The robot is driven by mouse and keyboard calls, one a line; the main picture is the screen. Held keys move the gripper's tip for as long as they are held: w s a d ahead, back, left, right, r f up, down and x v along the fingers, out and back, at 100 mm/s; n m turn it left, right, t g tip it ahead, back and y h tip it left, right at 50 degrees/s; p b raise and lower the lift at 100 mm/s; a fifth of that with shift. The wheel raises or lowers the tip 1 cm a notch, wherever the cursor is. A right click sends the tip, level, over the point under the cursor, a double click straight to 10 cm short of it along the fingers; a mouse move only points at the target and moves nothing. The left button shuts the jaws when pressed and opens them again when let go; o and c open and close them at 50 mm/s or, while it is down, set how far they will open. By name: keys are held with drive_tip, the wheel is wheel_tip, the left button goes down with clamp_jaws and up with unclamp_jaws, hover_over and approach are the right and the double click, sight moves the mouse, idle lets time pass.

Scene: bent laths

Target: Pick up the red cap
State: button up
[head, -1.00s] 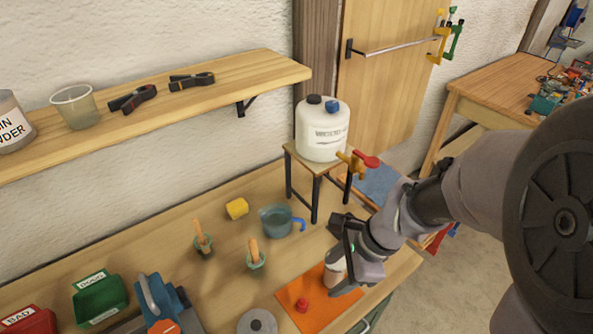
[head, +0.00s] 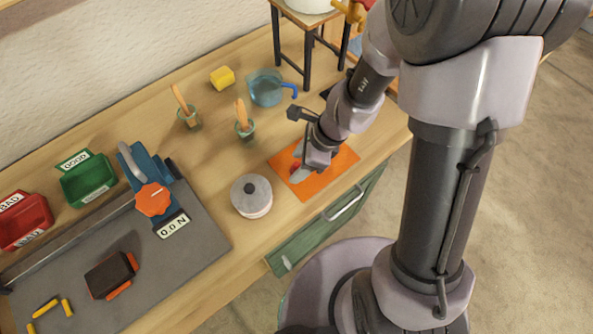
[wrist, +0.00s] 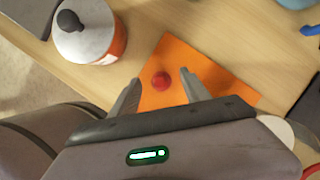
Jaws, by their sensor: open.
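The red cap (wrist: 161,81) lies on the orange mat (wrist: 188,64) in the wrist view. It shows there ahead of and between the two fingertips of my gripper (wrist: 161,86), which is open and empty. In the head view, my gripper (head: 298,176) is low over the orange mat (head: 318,181), and the red cap (head: 295,167) is mostly hidden behind it. I cannot tell the exact height of the fingers above the mat.
A lidded pot (head: 251,197) stands left of the mat; in the wrist view it (wrist: 90,32) is near the left finger. The table's front edge is close.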

drive_tip(key=shift+x, duration=0.85)
drive_tip(key=shift+r, duration=0.1)
drive_tip(key=shift+c, duration=0.4)
clamp_jaws()
drive_tip(key=shift+r, duration=0.15)
